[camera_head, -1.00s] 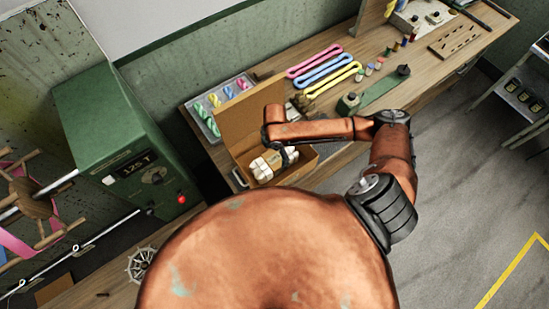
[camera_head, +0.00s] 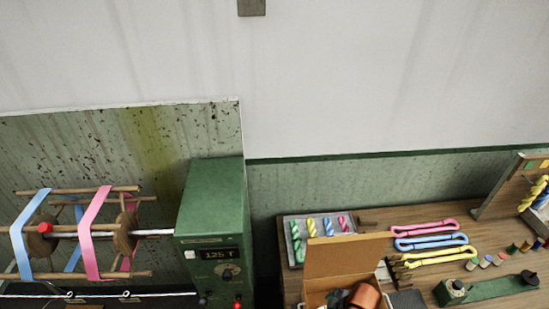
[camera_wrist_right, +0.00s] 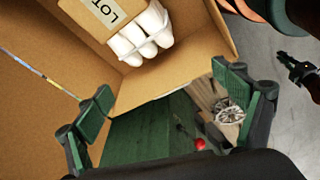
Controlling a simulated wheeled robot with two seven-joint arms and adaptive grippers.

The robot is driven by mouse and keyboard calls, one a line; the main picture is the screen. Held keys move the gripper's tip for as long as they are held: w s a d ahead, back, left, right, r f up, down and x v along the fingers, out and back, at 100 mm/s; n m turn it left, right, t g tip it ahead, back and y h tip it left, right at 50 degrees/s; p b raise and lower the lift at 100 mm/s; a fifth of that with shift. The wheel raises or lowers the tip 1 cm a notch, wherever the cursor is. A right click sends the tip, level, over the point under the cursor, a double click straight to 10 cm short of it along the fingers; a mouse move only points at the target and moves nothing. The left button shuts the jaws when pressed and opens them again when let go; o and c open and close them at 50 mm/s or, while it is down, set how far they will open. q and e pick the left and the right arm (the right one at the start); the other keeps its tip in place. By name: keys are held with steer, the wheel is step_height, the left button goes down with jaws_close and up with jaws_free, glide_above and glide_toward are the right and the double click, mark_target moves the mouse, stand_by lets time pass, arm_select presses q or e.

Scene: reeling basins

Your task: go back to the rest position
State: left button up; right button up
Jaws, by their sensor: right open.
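My right gripper (camera_wrist_right: 165,100) is open, its two green-padded fingers apart with nothing between them. In the right wrist view it is at the open cardboard box (camera_wrist_right: 185,75), which holds a bundle of white rolls (camera_wrist_right: 140,38) under a card marked LOT. The bundle lies beyond the fingertips, apart from them. In the head view only a little of my orange right arm (camera_head: 364,297) shows, at the bottom edge in front of the box (camera_head: 340,257).
Pink, blue (camera_head: 430,242) and yellow loops lie to the right on the wooden table (camera_head: 385,220). A green cabinet (camera_head: 213,205) and a reel with ribbons (camera_head: 95,230) stand left.

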steer(key=s+d+m+t+h, duration=0.2)
steer(key=s+d+m+h, duration=0.2)
steer(key=s+d+m, duration=1.2)
step_height(320, 180, down, 42)
steer(key=s+n+g+b, duration=0.1)
steer(key=n+g+b, duration=0.1)
steer(key=b, duration=0.8)
steer(key=s+f+g+y+b, duration=0.1)
steer(key=s+f+b, duration=0.6)
steer(key=s+f, duration=1.2)
step_height(320, 180, down, 4)
steer(key=shift+s+a+f+n, duration=0.1)
steer(key=shift+s+a+n, duration=0.1)
steer(key=shift+n, duration=0.2)
